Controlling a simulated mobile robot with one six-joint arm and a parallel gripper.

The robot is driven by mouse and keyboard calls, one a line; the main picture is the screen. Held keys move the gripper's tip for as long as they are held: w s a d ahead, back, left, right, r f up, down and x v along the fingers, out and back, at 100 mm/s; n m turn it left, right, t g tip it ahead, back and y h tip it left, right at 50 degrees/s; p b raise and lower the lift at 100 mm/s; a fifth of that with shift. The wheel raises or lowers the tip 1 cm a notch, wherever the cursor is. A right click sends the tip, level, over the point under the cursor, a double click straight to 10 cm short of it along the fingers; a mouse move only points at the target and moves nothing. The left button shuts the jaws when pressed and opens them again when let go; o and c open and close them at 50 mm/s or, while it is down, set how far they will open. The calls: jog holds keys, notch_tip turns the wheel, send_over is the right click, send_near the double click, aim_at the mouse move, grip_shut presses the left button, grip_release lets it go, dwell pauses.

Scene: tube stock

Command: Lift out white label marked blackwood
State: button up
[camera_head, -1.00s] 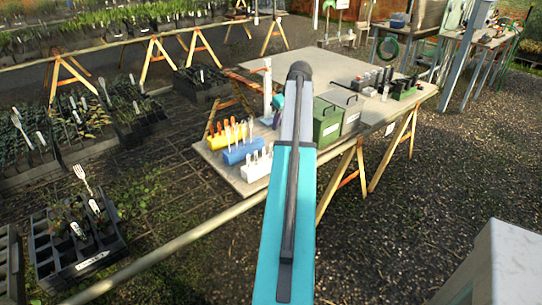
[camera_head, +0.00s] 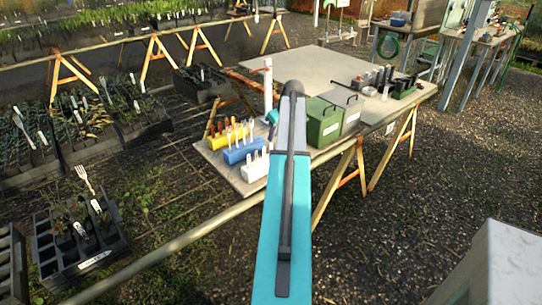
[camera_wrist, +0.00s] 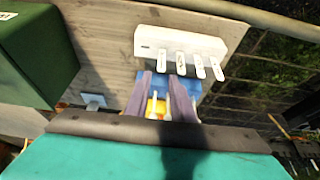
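In the wrist view a white block (camera_wrist: 150,42) holds several upright white labels (camera_wrist: 180,63) in a row. Their writing is too small to read, so I cannot tell which is marked blackwood. The white block (camera_head: 250,172) also shows in the head view at the front corner of the table, partly behind my arm. My gripper (camera_wrist: 168,85) points at the table near the white block. Its two grey fingers are apart, with nothing visibly held between them. My gripper's fingers are hidden in the head view.
A blue block (camera_head: 238,154) and a yellow block (camera_head: 220,141) with labels stand beside the white one. A green box (camera_head: 322,129) is to the right. A dark crate (camera_head: 48,265) stands at lower left.

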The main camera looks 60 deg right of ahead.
jog(key=shift+f, duration=0.15)
jog(key=shift+p+x, duration=0.95)
jog(key=shift+x, duration=1.5)
jog(key=shift+a, duration=0.15)
grip_shut()
